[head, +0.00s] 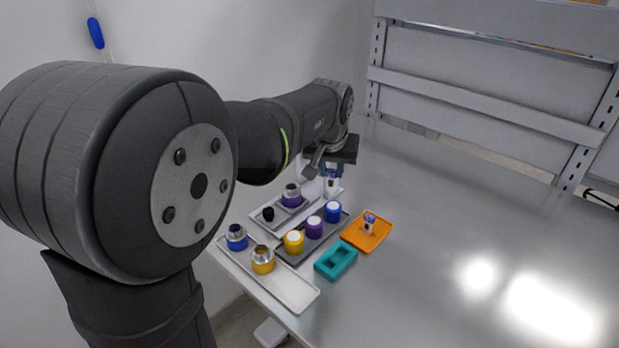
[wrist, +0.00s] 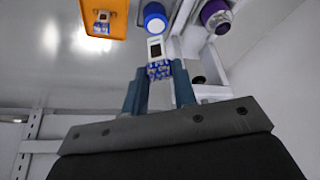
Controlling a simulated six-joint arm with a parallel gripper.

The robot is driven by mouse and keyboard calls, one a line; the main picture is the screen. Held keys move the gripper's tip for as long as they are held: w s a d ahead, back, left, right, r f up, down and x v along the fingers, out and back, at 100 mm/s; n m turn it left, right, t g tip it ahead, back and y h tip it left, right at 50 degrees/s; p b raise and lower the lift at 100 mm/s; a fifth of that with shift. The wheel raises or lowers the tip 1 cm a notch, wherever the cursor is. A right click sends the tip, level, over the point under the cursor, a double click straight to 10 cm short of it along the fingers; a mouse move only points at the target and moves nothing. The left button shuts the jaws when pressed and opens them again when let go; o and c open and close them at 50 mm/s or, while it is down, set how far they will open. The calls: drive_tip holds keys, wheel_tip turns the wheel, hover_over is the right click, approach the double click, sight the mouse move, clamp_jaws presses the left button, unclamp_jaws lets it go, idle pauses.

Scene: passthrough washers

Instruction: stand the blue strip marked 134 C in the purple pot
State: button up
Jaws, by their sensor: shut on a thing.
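My gripper (head: 332,174) is shut on a blue-and-white strip (head: 331,187), held above the far end of the trays. In the wrist view, my gripper (wrist: 158,70) has its two blue-grey fingers on either side of the strip (wrist: 156,48). The strip's patterned blue part is between the fingers and its white part with a dark patch points away; its marking is unreadable. The open purple pot (head: 291,197), with a metal neck, stands in a grey tray to the left of the gripper. It also shows in the wrist view (wrist: 215,16), apart from the strip.
A second strip (head: 369,222) is on the orange tray (head: 380,235). White-topped yellow (head: 294,242), purple (head: 314,228) and blue (head: 333,212) pots stand in a row. Open blue (head: 236,238) and yellow (head: 263,260) pots are on a white tray. The table's right is clear.

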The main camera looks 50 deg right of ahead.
drive_tip(key=w+n+t, duration=0.1)
drive_tip(key=w+n, duration=0.2)
drive_tip(key=w, duration=1)
drive_tip(key=shift+y, duration=0.3)
drive_tip(key=shift+w+f, duration=0.2)
drive_tip(key=shift+f, duration=2.1)
drive_tip(key=shift+f, duration=0.15)
drive_tip(key=shift+f, duration=0.85)
drive_tip(key=shift+f, duration=0.25)
drive_tip(key=shift+f, duration=0.35)
drive_tip(key=shift+f, duration=0.2)
drive_tip(key=shift+f, duration=0.5)
